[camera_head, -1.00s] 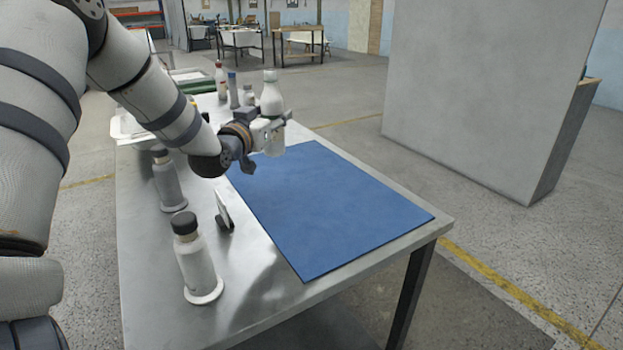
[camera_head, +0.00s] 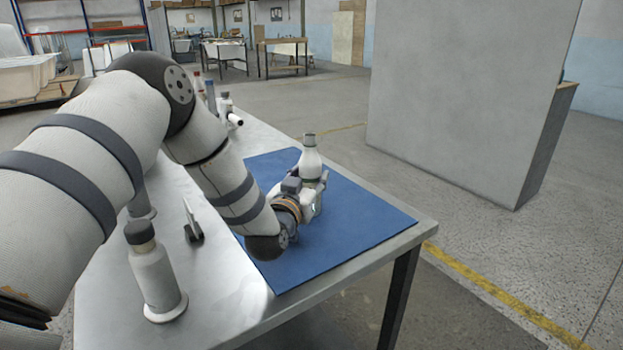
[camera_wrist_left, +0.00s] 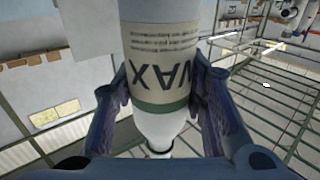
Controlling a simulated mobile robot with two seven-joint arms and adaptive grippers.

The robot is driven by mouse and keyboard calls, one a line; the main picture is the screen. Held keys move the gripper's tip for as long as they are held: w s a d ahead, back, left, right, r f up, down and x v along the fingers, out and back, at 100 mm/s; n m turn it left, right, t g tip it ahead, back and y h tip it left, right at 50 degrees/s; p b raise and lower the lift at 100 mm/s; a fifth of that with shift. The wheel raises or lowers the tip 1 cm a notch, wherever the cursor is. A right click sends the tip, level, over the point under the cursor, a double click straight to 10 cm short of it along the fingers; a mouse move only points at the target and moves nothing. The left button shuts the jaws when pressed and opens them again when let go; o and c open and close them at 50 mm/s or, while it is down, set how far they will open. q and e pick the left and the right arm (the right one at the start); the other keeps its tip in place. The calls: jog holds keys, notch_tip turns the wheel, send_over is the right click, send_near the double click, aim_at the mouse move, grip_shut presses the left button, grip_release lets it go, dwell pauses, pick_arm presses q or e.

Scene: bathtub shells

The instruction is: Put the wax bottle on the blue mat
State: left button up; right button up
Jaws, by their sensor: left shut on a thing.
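My right gripper is not in view.
Several bottles (camera_head: 222,105) are at the table's far end. The mat's near right part is clear.

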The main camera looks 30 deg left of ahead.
pick_arm(q)
jog(key=shift+f, duration=0.1)
jog(key=o, duration=1.4)
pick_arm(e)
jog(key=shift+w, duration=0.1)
pick_arm(q)
jog(key=shift+s+d+r, duration=0.1)
jog(key=shift+s+r, duration=0.15)
jog(key=p+v, duration=0.1)
jog(key=v, duration=0.9)
jog(key=shift+s, duration=0.3)
jog(key=shift+s+d, duration=0.2)
jog(key=shift+s, duration=0.2)
jog(key=shift+f, duration=0.1)
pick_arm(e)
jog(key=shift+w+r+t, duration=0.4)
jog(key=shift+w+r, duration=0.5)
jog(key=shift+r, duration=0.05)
